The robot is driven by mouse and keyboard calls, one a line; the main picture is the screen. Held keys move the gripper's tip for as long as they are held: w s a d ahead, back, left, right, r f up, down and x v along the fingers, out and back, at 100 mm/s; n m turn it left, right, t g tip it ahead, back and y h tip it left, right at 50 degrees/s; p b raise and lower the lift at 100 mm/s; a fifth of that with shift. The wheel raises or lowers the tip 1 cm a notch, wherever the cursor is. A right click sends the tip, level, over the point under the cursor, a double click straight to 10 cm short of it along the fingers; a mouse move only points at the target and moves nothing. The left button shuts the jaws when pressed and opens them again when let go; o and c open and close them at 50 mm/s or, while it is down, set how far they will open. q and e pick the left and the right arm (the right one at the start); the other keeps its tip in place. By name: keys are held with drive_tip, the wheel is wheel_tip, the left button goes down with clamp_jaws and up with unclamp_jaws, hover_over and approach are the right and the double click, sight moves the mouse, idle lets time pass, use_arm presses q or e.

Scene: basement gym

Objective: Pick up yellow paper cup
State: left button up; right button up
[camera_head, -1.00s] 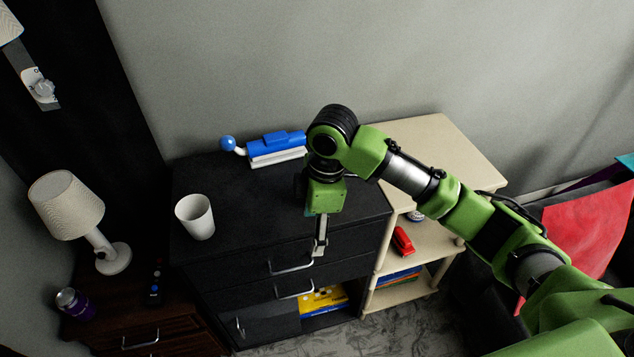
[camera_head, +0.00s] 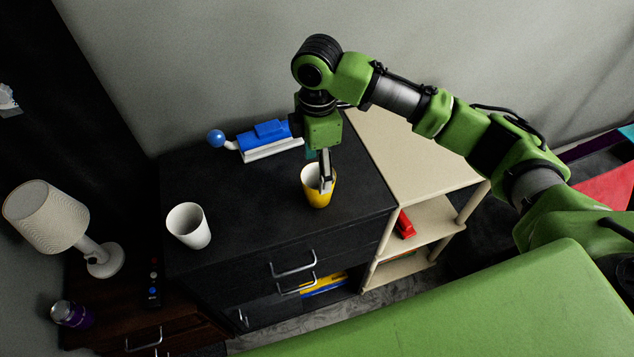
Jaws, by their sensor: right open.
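A yellow paper cup (camera_head: 319,198) with a pale inside stands upright on the black cabinet top, right of centre. My right gripper (camera_head: 326,184) points down at the cup, with a finger showing at or inside the cup's mouth. The sensed jaw opening fits the picture, but the other finger is hidden, and I cannot tell whether the fingers touch the cup wall. My left gripper is not in view.
A white cup (camera_head: 188,227) stands on the left of the black cabinet (camera_head: 245,200). A blue and white device (camera_head: 265,140) lies behind. A beige shelf (camera_head: 410,160) adjoins on the right. A lamp (camera_head: 50,220) stands far left.

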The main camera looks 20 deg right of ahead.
sight(310, 175)
wheel_tip(310, 175, down, 4)
drive_tip(key=shift+w+f, duration=0.1)
drive_tip(key=shift+f, duration=0.15)
wheel_tip(310, 175, down, 4)
drive_tip(key=shift+d+p, duration=0.15)
drive_tip(key=shift+p, duration=0.95)
drive_tip(key=shift+f, duration=0.6)
drive_tip(key=c, duration=0.8)
